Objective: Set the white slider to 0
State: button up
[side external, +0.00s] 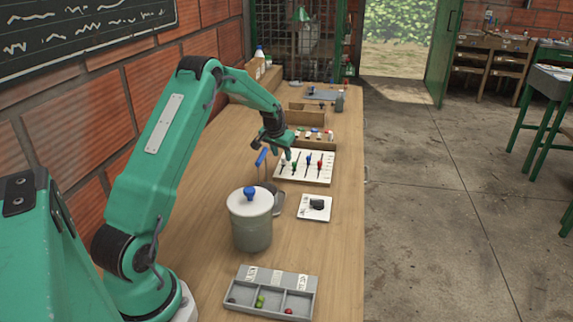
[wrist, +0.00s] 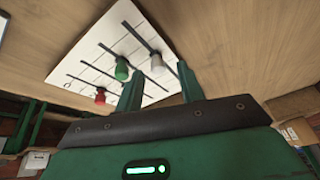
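The white slider knob (wrist: 157,63) sits on its dark track on a white slider panel (wrist: 112,32). In the wrist view it appears between the tips of my gripper (wrist: 160,72), whose two green fingers are apart. I see no finger closed on it. A green knob (wrist: 121,68) and a red knob (wrist: 100,95) lie to its left. In the side view the panel (side external: 326,178) stands on the bench, with my gripper (side external: 284,152) over its left part. A blue knob (side external: 307,160) also shows there. Scale marks on the panel are too small to read.
A grey pot with a blue-knobbed lid (side external: 250,225) stands in front of the panel. A white dial plate (side external: 325,209) and a compartment tray (side external: 256,306) are nearer the camera. A blue-handled lever (side external: 261,157) is left of the panel. A wooden box (side external: 306,118) lies behind.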

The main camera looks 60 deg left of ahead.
aim_at(281, 172)
jog(key=shift+w+f, duration=0.25)
jog(key=shift+f, duration=0.35)
jog(key=shift+a, duration=0.1)
grip_shut()
jog(key=shift+s, duration=0.15)
jog(key=shift+s+d, duration=1.75)
jog(key=shift+s, duration=0.1)
grip_release()
jog(key=shift+w+d, duration=0.1)
